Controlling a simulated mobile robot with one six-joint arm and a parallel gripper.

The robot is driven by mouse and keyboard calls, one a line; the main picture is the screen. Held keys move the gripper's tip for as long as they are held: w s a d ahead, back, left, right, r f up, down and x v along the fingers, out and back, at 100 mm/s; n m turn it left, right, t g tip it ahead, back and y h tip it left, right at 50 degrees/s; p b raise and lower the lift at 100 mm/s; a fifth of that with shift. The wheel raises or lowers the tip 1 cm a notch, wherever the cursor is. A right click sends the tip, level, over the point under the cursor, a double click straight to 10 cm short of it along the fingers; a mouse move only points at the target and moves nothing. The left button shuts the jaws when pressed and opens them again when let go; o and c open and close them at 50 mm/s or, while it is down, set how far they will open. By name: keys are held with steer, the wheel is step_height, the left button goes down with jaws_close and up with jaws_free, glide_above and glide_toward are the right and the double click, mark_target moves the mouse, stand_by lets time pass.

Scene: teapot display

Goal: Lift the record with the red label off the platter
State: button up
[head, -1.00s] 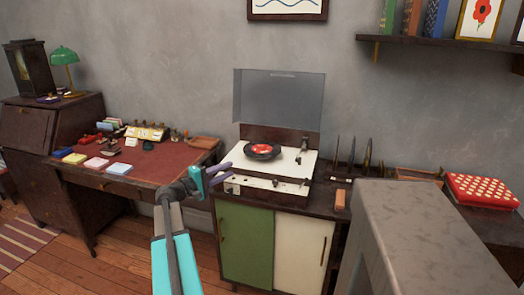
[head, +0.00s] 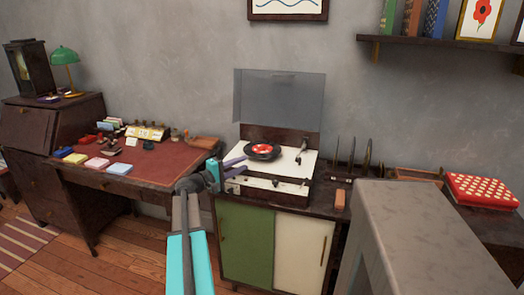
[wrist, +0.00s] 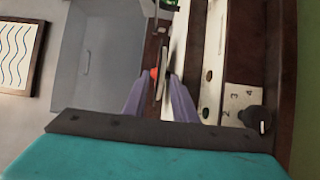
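The black record with the red label (head: 263,150) lies flat on the turntable (head: 287,170), whose clear lid stands raised; the platter under it is hidden. My gripper (head: 246,164) is open, its two purple fingers one above the other, at the left side of the turntable with tips close to the record's left edge. In the wrist view the gripper (wrist: 157,78) straddles a gap, and the red label (wrist: 154,73) shows there almost edge-on. I cannot tell whether the record's rim is between the fingertips or just beyond them. Nothing is visibly held.
The tonearm (head: 301,150) is at the record's right. The raised lid (head: 279,105) stands behind. A desk (head: 160,163) with small items is at left. Space above the record is open.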

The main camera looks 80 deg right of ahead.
mark_target(250, 167)
steer(key=shift+p+x, duration=0.3)
steer(key=shift+x, duration=2.25)
steer(key=shift+r, duration=0.15)
jaws_close()
